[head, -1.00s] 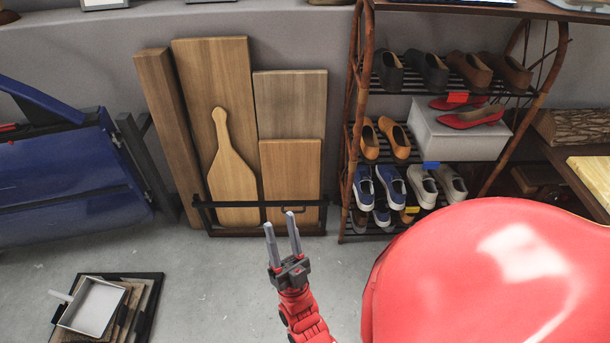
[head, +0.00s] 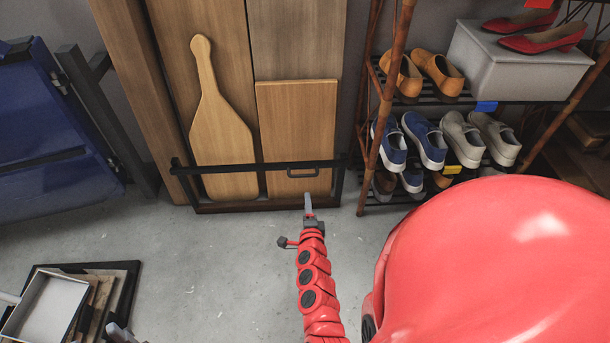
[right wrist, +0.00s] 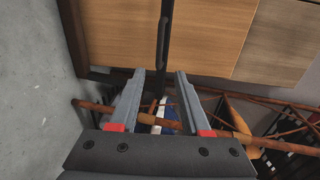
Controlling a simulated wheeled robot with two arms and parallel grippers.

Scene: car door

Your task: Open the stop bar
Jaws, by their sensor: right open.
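The stop bar (head: 250,165) is a thin black bar with a small black handle. It runs across the front of upright wooden boards. In the right wrist view the bar (right wrist: 163,45) appears upright, lined up with the gap between my fingers. My right gripper (head: 308,200) is just below the handle in the head view, open and empty. Both its fingers (right wrist: 158,75) show spread apart in the right wrist view. I cannot tell exactly how far they are from the bar. A grey piece at the head view's lower left may be my left gripper; its jaws cannot be made out.
A wooden paddle board (head: 220,130) and a smaller board (head: 297,120) stand behind the bar. A shoe rack (head: 390,90) is close on the right. A blue panel (head: 50,135) stands left. A tray (head: 50,310) sits lower left. The grey floor (head: 220,260) between is clear.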

